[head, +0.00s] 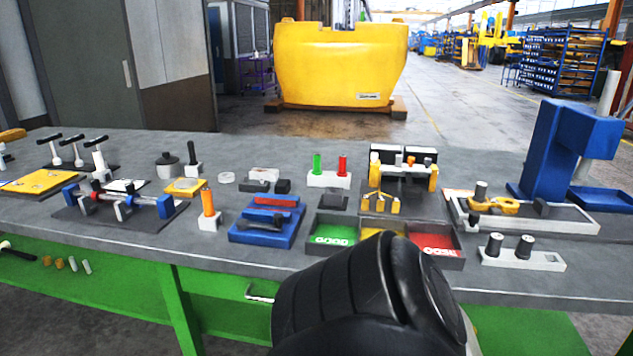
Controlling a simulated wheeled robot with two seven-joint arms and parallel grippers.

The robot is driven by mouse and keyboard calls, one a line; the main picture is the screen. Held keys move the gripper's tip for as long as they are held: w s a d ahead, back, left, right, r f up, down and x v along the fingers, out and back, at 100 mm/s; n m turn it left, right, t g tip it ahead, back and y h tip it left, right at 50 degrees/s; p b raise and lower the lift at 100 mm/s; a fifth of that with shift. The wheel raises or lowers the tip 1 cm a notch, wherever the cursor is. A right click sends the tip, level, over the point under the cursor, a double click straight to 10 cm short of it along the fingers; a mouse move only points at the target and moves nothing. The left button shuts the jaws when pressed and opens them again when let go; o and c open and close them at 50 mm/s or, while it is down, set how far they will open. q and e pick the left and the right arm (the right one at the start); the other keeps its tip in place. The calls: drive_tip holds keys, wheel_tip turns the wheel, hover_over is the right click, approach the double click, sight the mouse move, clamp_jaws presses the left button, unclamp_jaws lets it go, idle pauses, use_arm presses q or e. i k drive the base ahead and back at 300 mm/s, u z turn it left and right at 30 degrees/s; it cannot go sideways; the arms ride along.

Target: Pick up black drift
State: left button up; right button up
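A slim black upright pin (192,152) stands in a small white block (193,170) towards the back left of the grey bench; it looks like the black drift, though I cannot be sure. Two thicker black cylinders, one on the left (494,244) and one on the right (525,246), stand in a white holder (550,262) at the front right. Neither gripper shows. A large black rounded part of my arm fills the bottom middle and hides the bench's front edge there.
Near the pin are a dark lidded pot (167,166), an orange-handled piece (208,203) in a white block, and a clamp fixture (118,205). A blue tray (262,236), coloured bins and a blue press (560,145) stand farther right. Bare bench lies at the front left.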

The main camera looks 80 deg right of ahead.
sight(479, 196)
drive_tip(key=i, duration=0.6)
drive_tip(key=z, duration=3.7)
